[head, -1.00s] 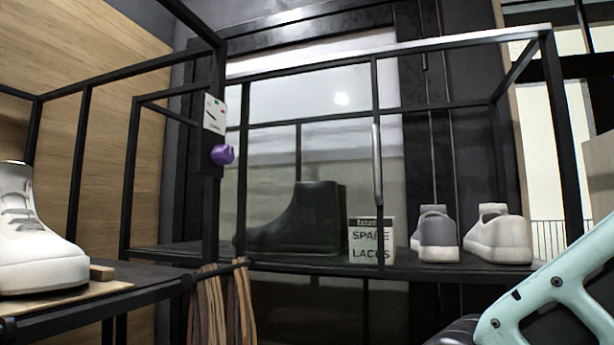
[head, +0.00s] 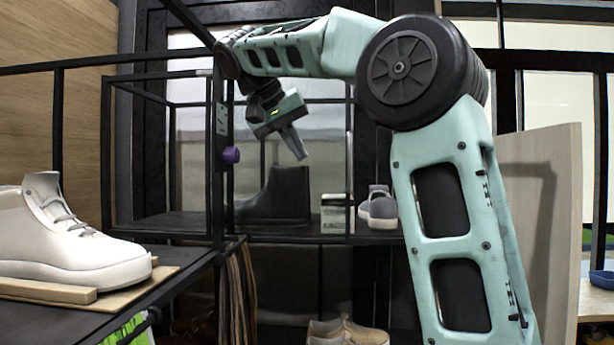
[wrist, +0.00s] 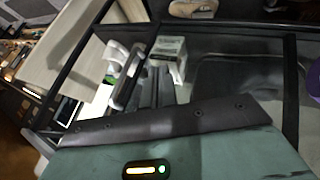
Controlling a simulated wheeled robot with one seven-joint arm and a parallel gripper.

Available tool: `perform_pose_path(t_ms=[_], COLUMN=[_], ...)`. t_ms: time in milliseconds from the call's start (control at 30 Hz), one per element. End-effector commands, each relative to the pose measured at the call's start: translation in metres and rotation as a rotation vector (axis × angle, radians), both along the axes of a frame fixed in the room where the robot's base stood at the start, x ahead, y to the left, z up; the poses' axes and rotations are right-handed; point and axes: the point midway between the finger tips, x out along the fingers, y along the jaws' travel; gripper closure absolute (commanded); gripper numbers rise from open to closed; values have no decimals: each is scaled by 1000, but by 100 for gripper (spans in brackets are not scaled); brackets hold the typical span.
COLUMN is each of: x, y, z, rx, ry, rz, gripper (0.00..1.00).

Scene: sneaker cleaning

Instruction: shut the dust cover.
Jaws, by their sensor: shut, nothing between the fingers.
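The dust cover is a clear framed panel (head: 323,180) on the front of the dark shelf unit, over its left and middle part. A dark boot (head: 275,195) shows through it. The right part of the shelf, with a pair of sneakers (head: 380,207), looks uncovered. My gripper (head: 298,152) is shut and empty, pointing down in front of the panel at the boot's upper right. It looks apart from the panel, though the depth is hard to judge. In the wrist view a dark bar (wrist: 129,80), probably the cover's handle, is close by the fingers.
A white box of spare laces (head: 335,212) stands beside the boot; it also shows in the wrist view (wrist: 169,47). A purple knob (head: 231,155) is on the left post. A large white shoe (head: 75,240) sits on the bench at left. Brown laces (head: 238,290) hang below.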

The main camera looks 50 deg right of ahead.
Motion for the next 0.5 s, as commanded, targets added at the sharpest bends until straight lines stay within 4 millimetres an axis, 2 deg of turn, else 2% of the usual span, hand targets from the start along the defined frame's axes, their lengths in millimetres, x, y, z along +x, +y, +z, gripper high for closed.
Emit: perform_pose_path(t_ms=[167, 500], x=[-2, -6], y=[-15, -59], z=[-19, -72], rx=[2, 3], ry=[4, 6], rz=[-1, 1], gripper=[100, 100])
